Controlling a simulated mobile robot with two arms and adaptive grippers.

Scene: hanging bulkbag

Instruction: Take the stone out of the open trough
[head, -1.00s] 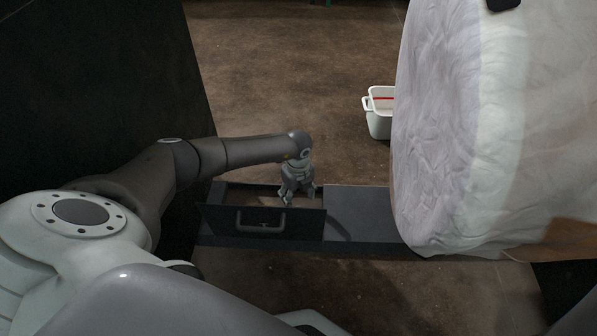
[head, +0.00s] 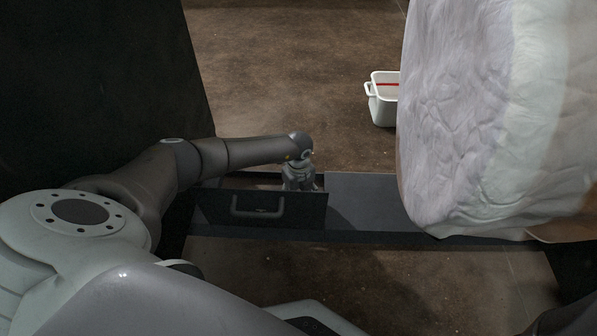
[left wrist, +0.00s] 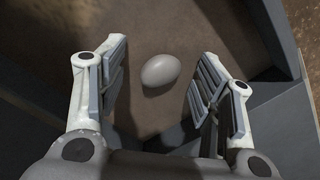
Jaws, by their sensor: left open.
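The stone (left wrist: 161,70) is a smooth grey oval lying on the brown floor of the trough, seen in the left wrist view. My left gripper (left wrist: 158,85) is open, with one finger on each side of the stone and clear gaps to both. In the head view my left gripper (head: 298,182) reaches down into the open trough, behind its dark front panel (head: 264,208) with a handle. The panel hides the fingertips and the stone there. The trough's wall also shows in the left wrist view (left wrist: 278,40). My right gripper is not in view.
A large white hanging bulk bag (head: 455,120) fills the right side. A white bin (head: 383,110) with a red stripe stands on the floor behind, partly hidden by the bag. A flat dark surface (head: 365,200) lies right of the trough. A dark panel (head: 90,90) stands at left.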

